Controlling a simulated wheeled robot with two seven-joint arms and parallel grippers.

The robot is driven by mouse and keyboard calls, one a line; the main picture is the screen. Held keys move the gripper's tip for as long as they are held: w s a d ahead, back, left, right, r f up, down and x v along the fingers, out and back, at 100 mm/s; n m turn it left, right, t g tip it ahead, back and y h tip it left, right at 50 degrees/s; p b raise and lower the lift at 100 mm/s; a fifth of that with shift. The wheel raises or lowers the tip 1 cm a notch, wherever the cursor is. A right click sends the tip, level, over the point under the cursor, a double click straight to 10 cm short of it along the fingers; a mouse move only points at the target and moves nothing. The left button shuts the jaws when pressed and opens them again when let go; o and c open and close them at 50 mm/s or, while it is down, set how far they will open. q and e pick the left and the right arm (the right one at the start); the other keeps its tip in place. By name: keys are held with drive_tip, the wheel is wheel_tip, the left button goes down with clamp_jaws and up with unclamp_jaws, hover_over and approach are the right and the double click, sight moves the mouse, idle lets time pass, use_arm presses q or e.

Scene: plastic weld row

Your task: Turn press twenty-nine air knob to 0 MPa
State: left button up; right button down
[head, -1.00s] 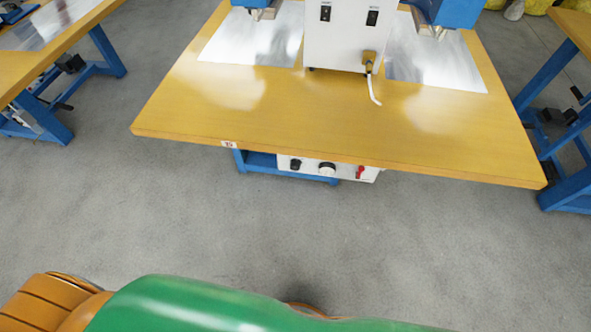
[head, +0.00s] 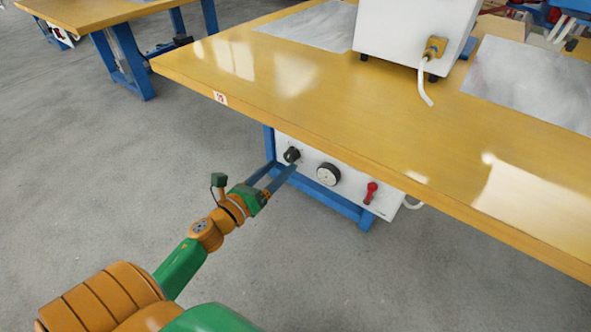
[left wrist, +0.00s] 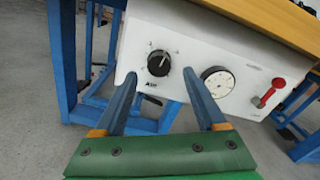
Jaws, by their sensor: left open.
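The black air knob (head: 291,154) sits on the left of a white control panel (head: 312,160) under the yellow table. In the left wrist view the knob (left wrist: 159,63) has a pale pointer line and marks around it. A round pressure gauge (head: 328,174) is to its right; it also shows in the left wrist view (left wrist: 217,81), its reading too small to tell. My left gripper (head: 283,171) is open and empty, its two blue fingers pointing at the panel. In the left wrist view its fingertips (left wrist: 160,60) lie on either side of the knob, apparently short of it. My right gripper is out of view.
A red-handled valve (head: 370,192) is at the panel's right, with a white hose beside it. The yellow tabletop (head: 330,105) overhangs the panel. Blue table legs (head: 268,143) stand close by the knob. The grey floor in front is clear.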

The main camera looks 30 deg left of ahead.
sight(288, 159)
use_arm(q)
drive_tip(key=w, duration=0.4)
drive_tip(key=shift+d, duration=0.1)
clamp_jaws()
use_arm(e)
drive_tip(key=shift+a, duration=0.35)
use_arm(q)
drive_tip(key=shift+n, duration=0.3)
